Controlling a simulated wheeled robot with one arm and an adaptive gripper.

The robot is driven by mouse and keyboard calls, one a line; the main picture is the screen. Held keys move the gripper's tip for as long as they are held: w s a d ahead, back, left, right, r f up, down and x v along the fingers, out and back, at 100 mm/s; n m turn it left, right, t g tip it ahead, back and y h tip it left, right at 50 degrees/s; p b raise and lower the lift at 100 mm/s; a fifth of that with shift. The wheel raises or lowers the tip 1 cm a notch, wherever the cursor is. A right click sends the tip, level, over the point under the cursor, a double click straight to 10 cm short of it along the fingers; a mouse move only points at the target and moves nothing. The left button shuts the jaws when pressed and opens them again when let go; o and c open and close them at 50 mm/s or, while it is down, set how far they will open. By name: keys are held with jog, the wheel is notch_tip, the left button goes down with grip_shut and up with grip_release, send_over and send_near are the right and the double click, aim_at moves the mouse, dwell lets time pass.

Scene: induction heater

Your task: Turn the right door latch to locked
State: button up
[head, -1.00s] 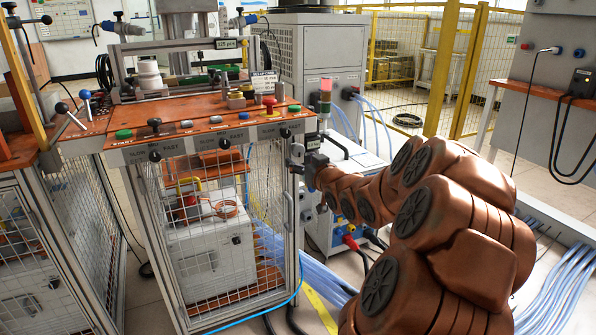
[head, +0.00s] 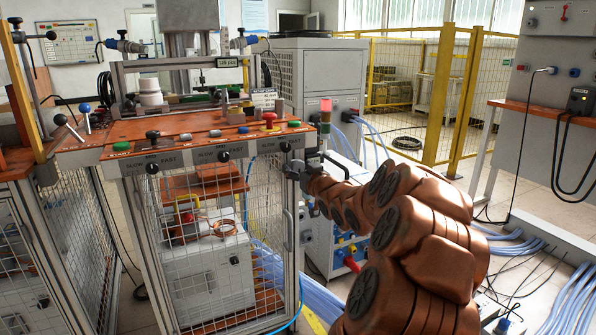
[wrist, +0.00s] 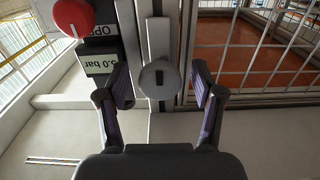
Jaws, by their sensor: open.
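The right door latch (wrist: 159,79) shows in the wrist view as a round grey disc with a dark upright slot, mounted on a grey upright frame. My gripper (wrist: 160,70) is open, with one finger on each side of the latch and visible gaps between. I cannot tell how far the fingertips are from it in depth. In the head view my gripper (head: 297,171) is at the upper right edge of the mesh door (head: 212,250) of the heater cabinet. The latch is hidden there behind my gripper.
In the wrist view a red knob (wrist: 74,17) and a small pressure display (wrist: 99,62) are close to the left finger. In the head view a black knob (head: 285,147) is just above my gripper. A vertical door handle (head: 288,230) is below it.

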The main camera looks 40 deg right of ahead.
jog(key=shift+w+d, duration=0.1)
jog(key=shift+w, duration=0.1)
jog(key=shift+c, duration=0.4)
jog(key=c, duration=1)
jog(key=shift+c, duration=0.3)
